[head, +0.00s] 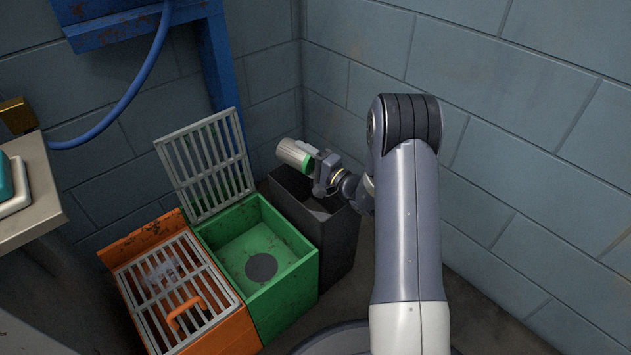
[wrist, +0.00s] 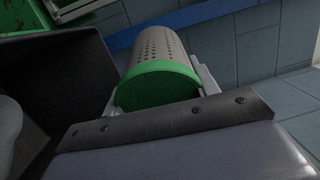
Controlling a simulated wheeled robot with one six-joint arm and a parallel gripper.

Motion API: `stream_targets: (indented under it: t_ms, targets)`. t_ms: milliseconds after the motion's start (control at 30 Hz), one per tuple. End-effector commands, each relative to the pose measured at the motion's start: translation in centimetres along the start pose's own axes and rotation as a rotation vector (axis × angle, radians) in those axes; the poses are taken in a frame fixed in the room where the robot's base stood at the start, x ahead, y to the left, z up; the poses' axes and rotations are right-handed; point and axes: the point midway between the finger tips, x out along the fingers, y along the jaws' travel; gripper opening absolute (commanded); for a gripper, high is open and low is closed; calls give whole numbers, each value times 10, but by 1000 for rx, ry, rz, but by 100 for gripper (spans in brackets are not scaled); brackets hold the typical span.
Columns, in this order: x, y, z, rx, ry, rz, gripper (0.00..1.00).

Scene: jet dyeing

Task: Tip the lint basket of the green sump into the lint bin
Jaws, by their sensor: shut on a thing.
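The lint basket is a grey perforated cylinder with a green end (head: 294,153). My gripper (head: 312,162) is shut on it and holds it tilted onto its side over the far left part of the dark lint bin (head: 338,238). In the wrist view the lint basket (wrist: 160,72) shows its green end towards me, with the black lint bin (wrist: 75,75) at left. The green sump (head: 291,283) stands open left of the bin, with a dark round spot on its floor. Its grate (head: 205,165) is raised behind it. The basket's mouth and contents are hidden.
An orange sump (head: 230,335) with its grate closed stands left of the green one. A pale counter (head: 40,190) juts in at far left. A blue frame (head: 217,70) and hose are behind. Block walls close in behind and right of the bin.

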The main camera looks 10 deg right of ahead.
Motion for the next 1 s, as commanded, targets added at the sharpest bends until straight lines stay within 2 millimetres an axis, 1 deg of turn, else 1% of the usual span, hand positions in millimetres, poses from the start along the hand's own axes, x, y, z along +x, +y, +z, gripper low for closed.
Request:
stream_targets:
  t_ms: [1000]
  targets:
    - [-2, -7, 0, 6, 0, -54, 31]
